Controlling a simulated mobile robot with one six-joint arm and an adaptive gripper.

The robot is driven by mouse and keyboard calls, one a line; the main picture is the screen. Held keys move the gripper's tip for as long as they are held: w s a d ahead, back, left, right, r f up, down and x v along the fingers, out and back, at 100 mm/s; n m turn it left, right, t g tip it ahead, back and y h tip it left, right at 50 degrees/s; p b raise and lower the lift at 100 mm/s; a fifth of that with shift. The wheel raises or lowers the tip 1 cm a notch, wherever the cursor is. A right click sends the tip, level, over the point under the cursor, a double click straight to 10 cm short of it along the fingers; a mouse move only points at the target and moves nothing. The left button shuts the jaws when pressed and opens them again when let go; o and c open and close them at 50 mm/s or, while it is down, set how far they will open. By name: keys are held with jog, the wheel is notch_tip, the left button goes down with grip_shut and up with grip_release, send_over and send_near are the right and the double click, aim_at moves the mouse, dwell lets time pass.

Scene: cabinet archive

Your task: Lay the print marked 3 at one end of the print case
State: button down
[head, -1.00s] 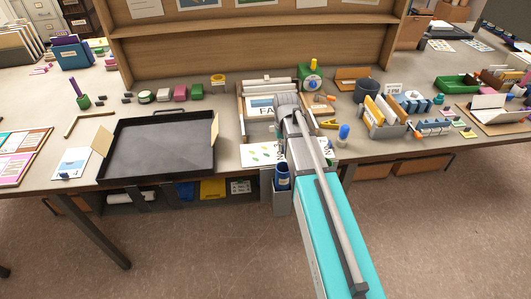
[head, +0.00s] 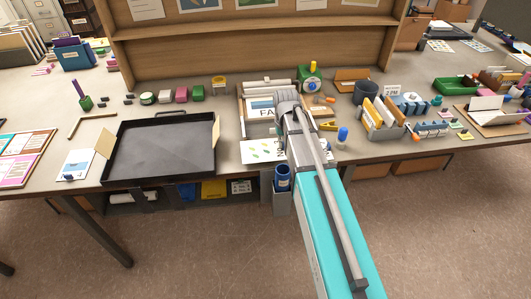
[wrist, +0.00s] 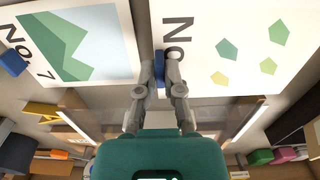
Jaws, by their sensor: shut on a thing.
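In the wrist view, my gripper (wrist: 158,72) is shut on a small blue tab at the near edge of a white print (wrist: 235,45) with green and yellow pentagons. Its lettering reads "No"; the number is hidden by my fingers. This print also shows in the head view (head: 262,151), left of my arm at the front of the table. Beside it lies a print marked No. 7 (wrist: 75,45) with green mountain shapes. A black shallow tray (head: 208,172), probably the print case, stands to the left with cream panels at both ends.
Another print (head: 75,163) with a dark blue knob lies left of the tray. A wooden box (head: 245,116) with rolls and a card stands behind my gripper. A file holder (head: 384,131) stands to the right. The tray's floor is bare.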

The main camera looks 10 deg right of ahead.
jog(key=shift+r+p, duration=1)
jog(key=shift+r, duration=0.1)
jog(key=shift+s, duration=0.1)
